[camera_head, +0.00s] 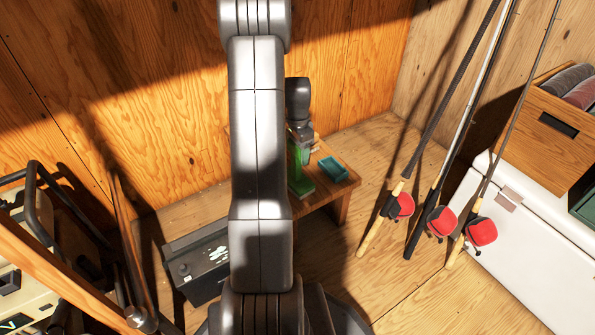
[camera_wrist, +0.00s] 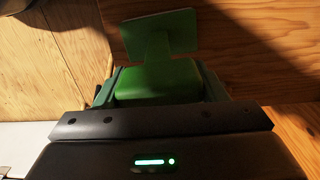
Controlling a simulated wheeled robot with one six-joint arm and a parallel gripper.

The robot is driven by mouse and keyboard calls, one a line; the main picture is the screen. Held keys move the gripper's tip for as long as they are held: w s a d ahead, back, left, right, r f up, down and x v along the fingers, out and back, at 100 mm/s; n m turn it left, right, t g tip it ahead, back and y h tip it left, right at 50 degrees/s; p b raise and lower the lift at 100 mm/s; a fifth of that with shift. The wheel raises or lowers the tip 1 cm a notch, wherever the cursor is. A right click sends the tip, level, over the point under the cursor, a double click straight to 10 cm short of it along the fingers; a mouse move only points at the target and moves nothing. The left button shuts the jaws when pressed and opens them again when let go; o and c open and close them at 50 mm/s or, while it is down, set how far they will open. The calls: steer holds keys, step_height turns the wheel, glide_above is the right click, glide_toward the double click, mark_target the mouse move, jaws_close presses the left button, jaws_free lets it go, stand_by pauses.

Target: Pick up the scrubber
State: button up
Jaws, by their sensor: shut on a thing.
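The scrubber (camera_wrist: 158,82) is green, with a thick block and a flat plate on a short neck beyond it. In the wrist view it sits between the two fingers of my gripper (camera_wrist: 157,88), which is shut on it. In the head view the green scrubber (camera_head: 301,186) shows just right of my arm, below my gripper (camera_head: 300,158), at the left part of a small wooden table (camera_head: 340,206). My arm hides part of this area. I cannot tell whether the scrubber touches the table.
A teal tray (camera_head: 333,169) lies on the table, close right of the scrubber. A black box (camera_head: 205,262) stands left of my arm. Fishing rods with red reels (camera_head: 442,222) lean at the right, before a white chest (camera_head: 520,235). Wooden walls stand behind.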

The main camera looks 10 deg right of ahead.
step_height(320, 180, up, 10)
steer(key=p, duration=0.4)
steer(key=o, duration=1.2)
steer(key=c, duration=0.3)
